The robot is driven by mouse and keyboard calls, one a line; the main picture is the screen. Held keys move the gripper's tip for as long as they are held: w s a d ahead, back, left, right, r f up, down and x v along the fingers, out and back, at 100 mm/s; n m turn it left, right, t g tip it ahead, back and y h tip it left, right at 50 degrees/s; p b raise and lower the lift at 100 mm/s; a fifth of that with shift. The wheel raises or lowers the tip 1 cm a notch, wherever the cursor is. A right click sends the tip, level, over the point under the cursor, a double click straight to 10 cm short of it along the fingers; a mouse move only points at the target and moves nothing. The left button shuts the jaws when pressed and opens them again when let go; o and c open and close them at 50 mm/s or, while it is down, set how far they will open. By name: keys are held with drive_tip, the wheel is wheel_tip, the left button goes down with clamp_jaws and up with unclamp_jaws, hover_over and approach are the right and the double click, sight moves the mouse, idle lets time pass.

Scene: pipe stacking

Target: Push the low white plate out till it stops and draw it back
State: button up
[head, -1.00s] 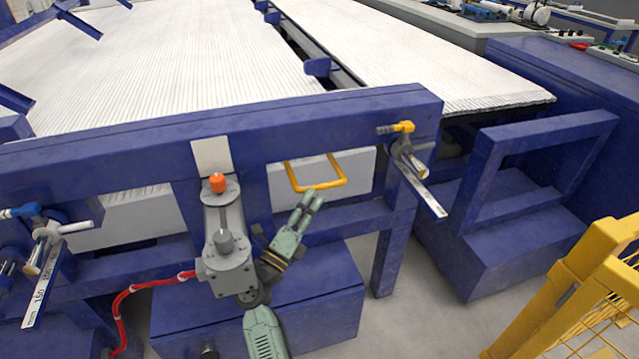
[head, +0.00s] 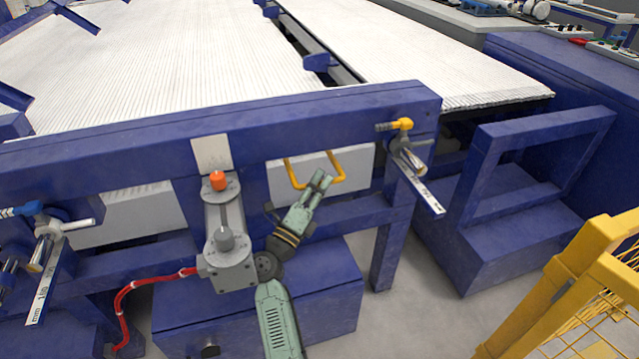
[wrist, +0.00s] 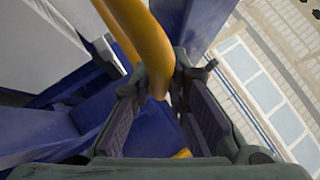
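The low white plate (head: 358,172) stands behind the blue frame's opening, below the top beam, with a yellow U-shaped handle (head: 337,163) on its front. The handle's bend also shows large in the wrist view (wrist: 152,42). My gripper (head: 322,178) is at the handle's lower bar, its fingertips covering part of it in the head view. In the wrist view my gripper (wrist: 163,88) is open, with the fingers on either side of the yellow bar and a gap between them. Whether a finger touches the bar I cannot tell.
A grey fixture with an orange knob (head: 217,180) stands left of my arm. A yellow-tipped clamp with a scale (head: 418,180) is at the right. A blue box (head: 335,300) lies below and a yellow guard (head: 590,280) at the lower right.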

clamp_jaws()
idle(0.3)
drive_tip(key=s+d+p, duration=0.2)
drive_tip(key=s+d, duration=0.1)
drive_tip(key=s, duration=0.6)
drive_tip(key=shift+s, duration=0.3)
drive_tip(key=shift+f, duration=0.1)
drive_tip(key=o, duration=0.5)
unclamp_jaws()
drive_tip(key=shift+w, duration=0.1)
